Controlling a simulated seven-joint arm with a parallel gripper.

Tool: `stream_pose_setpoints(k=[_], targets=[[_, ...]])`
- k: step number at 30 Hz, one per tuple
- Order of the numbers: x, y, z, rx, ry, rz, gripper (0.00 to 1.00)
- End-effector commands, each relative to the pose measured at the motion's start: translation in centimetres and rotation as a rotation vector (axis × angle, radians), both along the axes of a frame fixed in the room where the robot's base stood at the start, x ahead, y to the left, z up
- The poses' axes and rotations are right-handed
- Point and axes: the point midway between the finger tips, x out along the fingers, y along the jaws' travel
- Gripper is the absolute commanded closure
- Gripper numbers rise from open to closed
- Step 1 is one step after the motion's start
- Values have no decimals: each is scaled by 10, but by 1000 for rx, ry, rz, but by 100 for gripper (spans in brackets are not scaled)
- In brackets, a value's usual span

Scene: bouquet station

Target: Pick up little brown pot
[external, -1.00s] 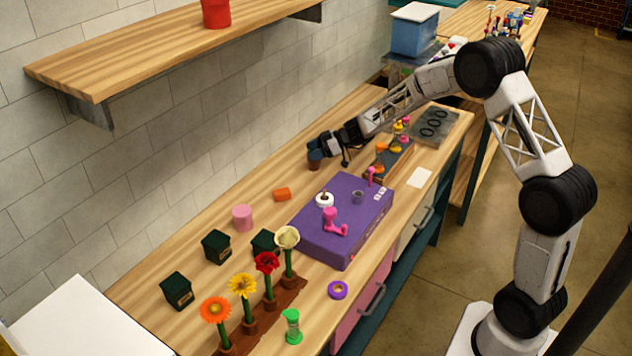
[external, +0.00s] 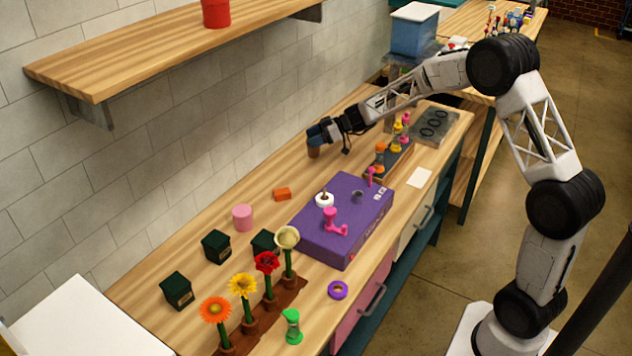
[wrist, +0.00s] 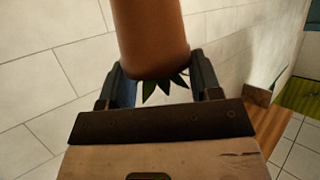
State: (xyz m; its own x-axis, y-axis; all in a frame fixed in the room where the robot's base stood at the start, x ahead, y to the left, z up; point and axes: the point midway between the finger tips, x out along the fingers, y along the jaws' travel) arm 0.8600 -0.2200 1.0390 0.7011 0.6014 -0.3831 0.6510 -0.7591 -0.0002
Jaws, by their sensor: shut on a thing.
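The little brown pot (external: 314,152) is at the tip of my gripper (external: 318,138), near the wall at the far left of the bench. In the wrist view the brown pot (wrist: 151,40) sits between the two fingers of my gripper (wrist: 158,72), which are shut on it. Green leaf tips show under the pot's edge in that view. In the external view the pot appears slightly above the bench, but the gap is hard to judge.
A purple box (external: 340,215) with pink handles stands in the middle of the bench. Several potted flowers (external: 243,288) stand at the front. A wooden shelf (external: 150,60) overhangs the left wall.

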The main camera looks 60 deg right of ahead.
Motion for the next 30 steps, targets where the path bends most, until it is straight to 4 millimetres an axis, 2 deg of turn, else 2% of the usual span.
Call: stream_pose_setpoints(k=[3, 10, 30], targets=[[0, 0, 20, -1, -4, 0, 77], [0, 0, 39, -1, -2, 0, 77], [0, 0, 43, 0, -2, -1, 77]])
